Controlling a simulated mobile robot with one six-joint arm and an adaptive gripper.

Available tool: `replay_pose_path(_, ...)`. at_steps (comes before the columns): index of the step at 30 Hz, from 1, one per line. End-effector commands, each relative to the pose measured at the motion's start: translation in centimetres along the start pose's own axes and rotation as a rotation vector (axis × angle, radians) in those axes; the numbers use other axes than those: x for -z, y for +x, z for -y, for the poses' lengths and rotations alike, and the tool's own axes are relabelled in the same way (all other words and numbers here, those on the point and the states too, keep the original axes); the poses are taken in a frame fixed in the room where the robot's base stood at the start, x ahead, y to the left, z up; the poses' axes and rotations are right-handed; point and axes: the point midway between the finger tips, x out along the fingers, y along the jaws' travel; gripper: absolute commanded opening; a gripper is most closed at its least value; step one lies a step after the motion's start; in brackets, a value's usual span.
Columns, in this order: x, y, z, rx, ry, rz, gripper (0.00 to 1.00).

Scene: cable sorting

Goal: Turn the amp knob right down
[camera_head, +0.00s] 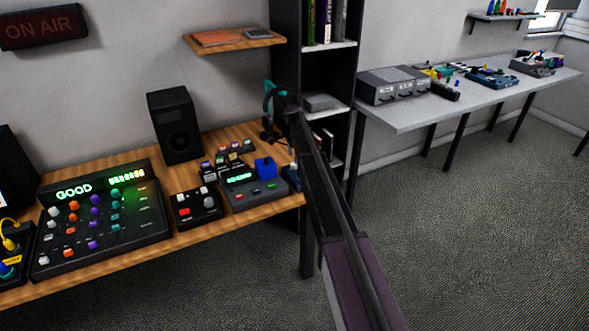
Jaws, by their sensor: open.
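My arm reaches up from the lower right, and my gripper (282,104) is at its far end, over the right back of the wooden desk (222,222). It is small and dark here; it is open, with nothing seen in it. No knob is readably labelled as the amp's. A small black box (196,209) with pale knobs and a red button sits mid-desk, left of and below my gripper. Right of it is a grey device (240,203) with a green display. I cannot tell which of these is the amp, or how its knob is turned.
A black mixer panel (150,232) with coloured knobs and a lit GOOD sign fills the desk's left. A black speaker (175,125) stands behind. A dark bookshelf (287,60) rises beside my gripper. A white table (400,118) with devices is at right; the carpet before it is clear.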

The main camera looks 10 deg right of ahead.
Motion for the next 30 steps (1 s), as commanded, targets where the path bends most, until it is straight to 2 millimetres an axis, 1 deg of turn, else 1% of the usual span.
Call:
replay_pose_path(1, 0.0, 0.8, 0.0, 0.0, 0.0, 0.0, 0.76)
replay_pose_path(3, 0.0, 1.4, 0.0, 0.0, 0.0, 0.0, 0.76)
replay_pose_path(13, 0.0, 3.4, 0.0, 0.0, 0.0, 0.0, 0.76)
replay_pose_path(19, -0.1, 3.9, 0.0, 0.0, 0.0, 0.0, 0.76)
replay_pose_path(29, -0.1, 3.9, 0.0, 0.0, -0.001, 0.0, 0.76)
replay_pose_path(30, -0.1, 3.9, 0.0, 0.0, 0.0, 0.0, 0.73)
